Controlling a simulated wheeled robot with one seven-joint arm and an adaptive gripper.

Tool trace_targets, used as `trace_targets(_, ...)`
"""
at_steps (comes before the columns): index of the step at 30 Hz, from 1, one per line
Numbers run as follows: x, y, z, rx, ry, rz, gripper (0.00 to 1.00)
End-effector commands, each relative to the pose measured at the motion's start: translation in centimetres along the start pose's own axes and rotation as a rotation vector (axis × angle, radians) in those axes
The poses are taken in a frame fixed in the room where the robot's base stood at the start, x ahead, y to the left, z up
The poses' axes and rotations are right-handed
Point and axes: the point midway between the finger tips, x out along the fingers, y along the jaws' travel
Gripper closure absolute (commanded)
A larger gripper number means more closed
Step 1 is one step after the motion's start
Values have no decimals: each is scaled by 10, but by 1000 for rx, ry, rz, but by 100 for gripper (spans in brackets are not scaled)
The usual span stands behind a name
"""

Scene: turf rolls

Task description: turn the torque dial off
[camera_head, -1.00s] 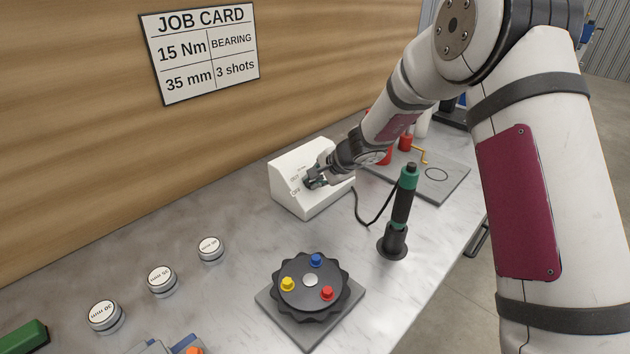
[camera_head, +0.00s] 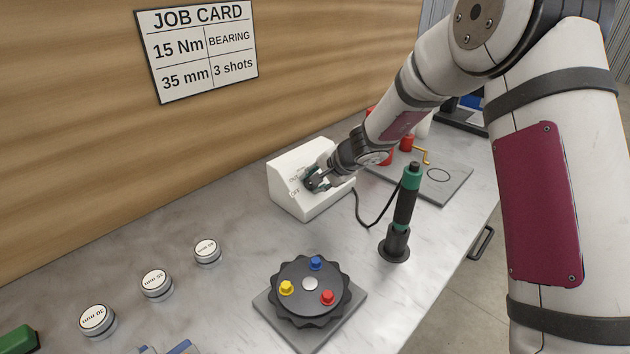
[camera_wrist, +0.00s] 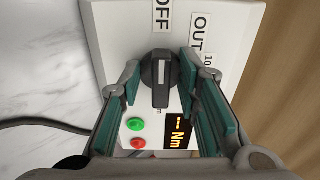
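The torque dial (camera_wrist: 161,75) is a dark round knob with a raised grip bar and a white mark. It sits on the sloped face of a white control box (camera_head: 290,199). In the wrist view the bar lines up with the OFF label (camera_wrist: 162,14); the OUT label (camera_wrist: 199,34) is to its right. My gripper (camera_wrist: 161,80) is open, with one green-padded finger on each side of the dial and visible gaps. In the head view my gripper (camera_head: 316,181) is at the box front and hides part of the dial. The orange display (camera_wrist: 178,133) shows dashes and Nm.
Green and red buttons (camera_wrist: 136,124) sit below the dial. A green-topped torque driver (camera_head: 405,205) stands in a holder right of the box, with a cable between them. A black turntable (camera_head: 310,305) with coloured knobs is in front. Labelled round caps (camera_head: 156,282) stand at left.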

Motion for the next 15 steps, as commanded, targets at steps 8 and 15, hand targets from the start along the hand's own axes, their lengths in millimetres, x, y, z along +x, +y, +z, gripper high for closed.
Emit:
trace_targets(8,-1,-1,0,1,0,-1,67)
trace_targets(15,-26,-1,-1,0,2,-3,67)
